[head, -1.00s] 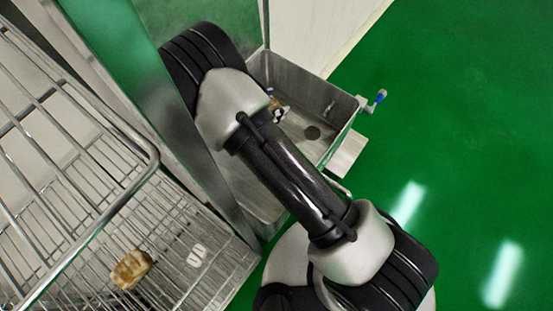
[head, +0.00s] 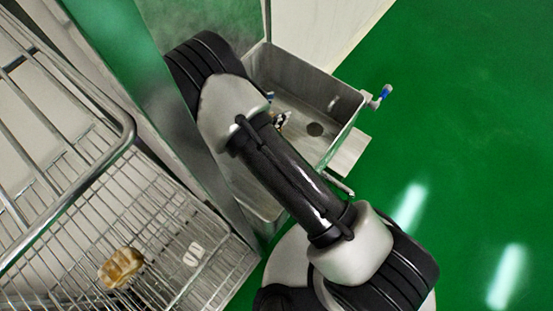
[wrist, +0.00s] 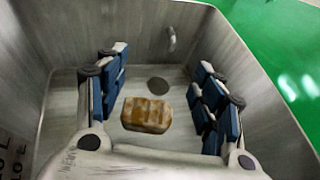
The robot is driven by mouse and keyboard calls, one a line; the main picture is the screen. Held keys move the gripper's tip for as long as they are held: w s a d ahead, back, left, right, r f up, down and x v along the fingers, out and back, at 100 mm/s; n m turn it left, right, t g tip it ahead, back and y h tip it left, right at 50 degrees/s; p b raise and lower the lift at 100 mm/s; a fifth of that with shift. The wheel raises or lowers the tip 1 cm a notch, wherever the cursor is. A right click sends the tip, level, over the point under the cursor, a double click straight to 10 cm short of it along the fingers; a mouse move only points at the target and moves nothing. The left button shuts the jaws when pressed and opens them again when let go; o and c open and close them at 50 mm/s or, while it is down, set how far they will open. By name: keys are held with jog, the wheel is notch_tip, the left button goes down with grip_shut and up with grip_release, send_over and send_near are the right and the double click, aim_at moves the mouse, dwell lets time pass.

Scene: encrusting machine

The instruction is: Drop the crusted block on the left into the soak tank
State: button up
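A brown and tan crusted block (wrist: 146,115) shows in the wrist view between the fingers of my gripper (wrist: 162,95), over the floor of the steel soak tank (wrist: 265,95). The fingers are spread, with a clear gap between the block and the right finger. I cannot tell whether the block rests on the tank floor. In the head view my gripper (head: 280,121) is inside the tank (head: 335,98), partly hidden by my arm; the block in the tank is not clear there. Another crusted block (head: 121,267) lies on the wire rack at lower left.
A steel post (head: 135,75) stands between rack and tank. A blue-handled valve (head: 384,92) sticks out at the tank's right. Green floor (head: 465,150) is open to the right.

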jog(key=o, duration=0.3)
notch_tip(320, 180, up, 10)
jog(key=shift+r, duration=0.1)
dwell(0.6)
dwell(0.4)
